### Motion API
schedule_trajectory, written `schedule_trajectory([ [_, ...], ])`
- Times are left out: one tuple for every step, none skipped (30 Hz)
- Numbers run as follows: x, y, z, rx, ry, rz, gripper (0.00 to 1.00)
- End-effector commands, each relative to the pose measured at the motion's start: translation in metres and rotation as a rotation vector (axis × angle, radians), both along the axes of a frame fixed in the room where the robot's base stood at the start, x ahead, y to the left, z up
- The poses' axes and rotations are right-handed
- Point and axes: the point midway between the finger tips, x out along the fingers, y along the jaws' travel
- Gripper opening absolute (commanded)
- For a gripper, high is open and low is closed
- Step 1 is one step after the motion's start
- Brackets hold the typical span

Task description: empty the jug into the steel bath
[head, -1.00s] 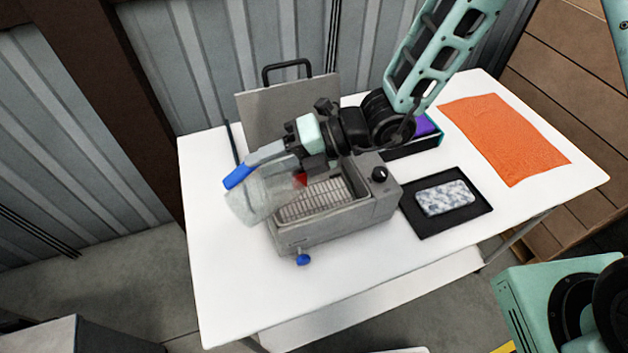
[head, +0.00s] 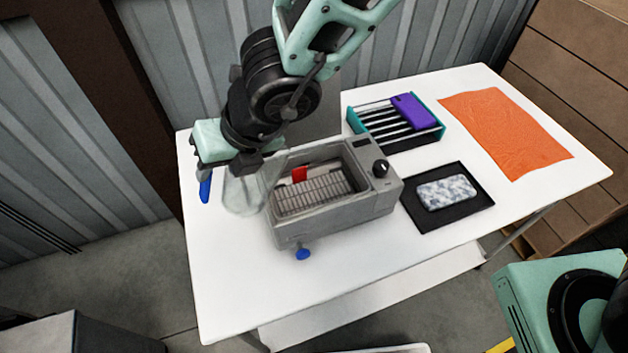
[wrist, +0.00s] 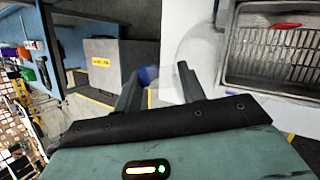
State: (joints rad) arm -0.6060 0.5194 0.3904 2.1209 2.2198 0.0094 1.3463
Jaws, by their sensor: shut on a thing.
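The jug (head: 243,194) is clear and looks upright, just left of the steel bath (head: 345,212); I cannot tell if it rests on the table. Its blue handle (head: 205,189) points away from the bath. My gripper (head: 208,172) is shut on that handle; in the wrist view the blue shows between the fingers (wrist: 158,84), with the clear jug wall (wrist: 200,48) beside them. I see no liquid in the jug, but glare and the arm make this unsure. The bath is open, with a slatted rack and a red piece (head: 300,174) inside; its liquid level is unclear.
A black knob (head: 380,168) is on the bath and a blue tap (head: 303,254) at its front. A teal-edged rack (head: 385,135) with a purple block (head: 412,110), a black mat (head: 420,218) with a patterned pack (head: 446,192), and an orange cloth (head: 508,135) lie right. The table's front is clear.

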Motion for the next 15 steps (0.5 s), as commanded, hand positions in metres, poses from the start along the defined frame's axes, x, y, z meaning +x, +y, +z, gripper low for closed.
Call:
schedule_trajectory([
  [-0.003, 0.006, -0.009, -0.024, -0.018, 0.004, 0.0],
  [-0.004, 0.009, -0.011, -0.042, -0.025, 0.004, 0.0],
  [-0.006, 0.012, -0.014, -0.063, -0.038, 0.004, 0.0],
  [-0.007, 0.014, -0.016, -0.08, -0.048, 0.004, 0.0],
  [-0.008, 0.016, -0.013, -0.098, -0.057, 0.003, 0.0],
  [-0.009, 0.019, -0.013, -0.122, -0.068, 0.004, 0.0],
  [-0.01, 0.021, -0.013, -0.14, -0.078, 0.003, 0.0],
  [-0.011, 0.023, -0.014, -0.157, -0.088, 0.003, 0.0],
  [-0.012, 0.026, -0.013, -0.18, -0.1, 0.004, 0.0],
  [-0.013, 0.028, -0.014, -0.199, -0.109, 0.003, 0.0],
  [-0.014, 0.03, -0.014, -0.215, -0.117, 0.003, 0.0],
  [-0.015, 0.032, -0.017, -0.237, -0.128, 0.003, 0.0],
  [-0.016, 0.034, -0.021, -0.254, -0.136, 0.003, 0.0],
  [-0.017, 0.036, -0.023, -0.269, -0.146, 0.003, 0.0],
  [-0.018, 0.037, -0.026, -0.289, -0.156, 0.002, 0.0],
])
